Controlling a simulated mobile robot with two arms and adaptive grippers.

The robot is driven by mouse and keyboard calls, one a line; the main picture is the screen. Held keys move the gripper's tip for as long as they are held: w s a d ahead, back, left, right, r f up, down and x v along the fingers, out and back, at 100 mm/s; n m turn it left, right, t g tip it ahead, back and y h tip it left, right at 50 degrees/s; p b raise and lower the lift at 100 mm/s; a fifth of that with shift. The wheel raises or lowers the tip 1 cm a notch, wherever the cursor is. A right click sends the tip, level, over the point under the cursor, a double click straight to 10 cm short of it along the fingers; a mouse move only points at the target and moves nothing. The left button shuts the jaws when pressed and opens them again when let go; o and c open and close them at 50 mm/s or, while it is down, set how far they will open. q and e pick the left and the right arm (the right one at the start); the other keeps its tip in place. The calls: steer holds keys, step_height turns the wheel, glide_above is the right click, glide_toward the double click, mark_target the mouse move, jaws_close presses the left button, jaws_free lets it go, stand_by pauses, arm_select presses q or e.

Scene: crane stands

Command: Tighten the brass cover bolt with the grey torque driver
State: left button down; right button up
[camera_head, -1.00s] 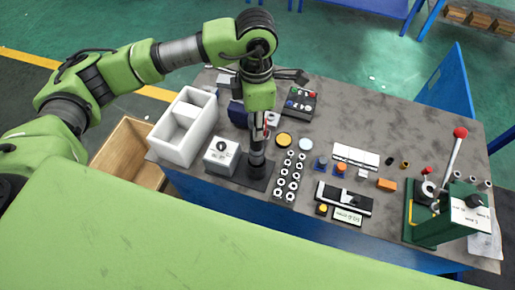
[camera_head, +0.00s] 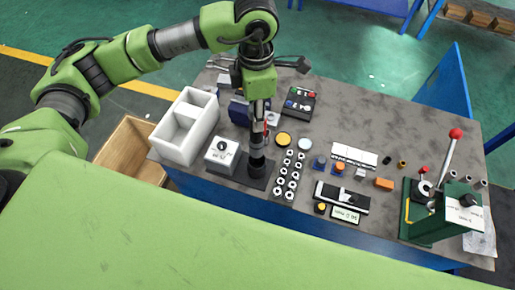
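My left gripper (camera_head: 261,108) points straight down above a dark upright cylindrical piece (camera_head: 257,152), which stands over a dark baseplate (camera_head: 256,178). The fingers are small and seen from above, and I cannot make out whether they close on a tool. A grey section shows between the fingers and the dark piece, with a small red part beside it. I cannot tell whether this is the grey torque driver. The brass cover bolt cannot be made out. My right gripper is not in view.
A white divided bin (camera_head: 187,127) and a white box with a black knob (camera_head: 222,154) stand left of the baseplate. Rows of nuts (camera_head: 288,175) lie close on its right. A green lever press (camera_head: 432,215) stands at the right. The back right tabletop is clear.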

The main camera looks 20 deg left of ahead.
arm_select(q)
steer(key=shift+r+p, duration=0.55)
steer(key=shift+r, duration=0.95)
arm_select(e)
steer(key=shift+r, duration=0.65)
arm_select(q)
steer(key=shift+w, duration=0.1)
stand_by(0.6)
